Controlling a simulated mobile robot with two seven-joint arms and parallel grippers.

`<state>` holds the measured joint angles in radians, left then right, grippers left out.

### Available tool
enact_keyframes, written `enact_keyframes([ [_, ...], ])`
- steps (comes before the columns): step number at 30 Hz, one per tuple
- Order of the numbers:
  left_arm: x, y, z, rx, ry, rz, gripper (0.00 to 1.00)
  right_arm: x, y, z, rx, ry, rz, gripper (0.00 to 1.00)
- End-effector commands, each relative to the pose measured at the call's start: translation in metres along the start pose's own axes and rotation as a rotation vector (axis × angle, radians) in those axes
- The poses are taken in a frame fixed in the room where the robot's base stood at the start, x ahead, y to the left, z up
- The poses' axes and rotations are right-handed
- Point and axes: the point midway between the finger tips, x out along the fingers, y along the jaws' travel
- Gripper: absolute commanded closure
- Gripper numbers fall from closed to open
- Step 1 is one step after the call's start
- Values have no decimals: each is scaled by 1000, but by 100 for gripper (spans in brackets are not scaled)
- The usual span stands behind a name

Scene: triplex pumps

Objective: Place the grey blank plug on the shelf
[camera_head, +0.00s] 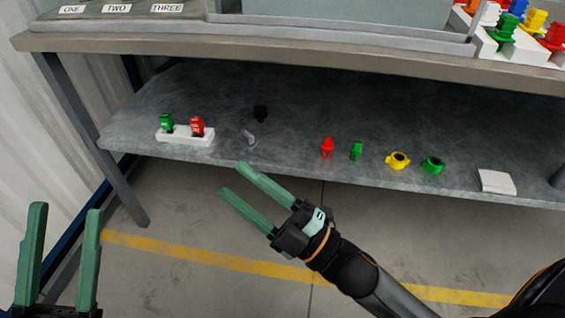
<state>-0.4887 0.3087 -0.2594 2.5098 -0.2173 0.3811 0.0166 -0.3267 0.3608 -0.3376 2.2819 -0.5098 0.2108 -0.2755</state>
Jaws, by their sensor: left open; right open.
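A small light grey curved piece (249,137) lies on the lower grey shelf (300,115), near its front edge; it may be the grey blank plug, but it is too small to be sure. My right gripper (232,179) is open and empty, in front of and below the shelf edge, with its green fingers pointing up and left toward the grey piece, apart from it. My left gripper (66,208) is open and empty at the lower left, fingers pointing up, well away from the shelf items.
The workbench top (300,53) overhangs the shelf.

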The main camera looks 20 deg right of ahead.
Motion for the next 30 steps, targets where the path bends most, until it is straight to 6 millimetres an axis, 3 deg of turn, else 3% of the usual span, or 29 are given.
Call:
enact_keyframes([
  [1,0,0,0,0,0,0,50,-7,25,-22,160,43,69,46],
  [3,0,0,0,0,1,0,50,-15,55,-44,345,106,147,46],
  [6,0,0,0,0,1,0,50,-24,84,-63,508,172,215,46],
  [9,0,0,0,1,1,0,50,-28,96,-70,575,201,242,46],
  [30,0,-1,0,2,1,-1,50,-28,96,-70,579,203,242,46],
])
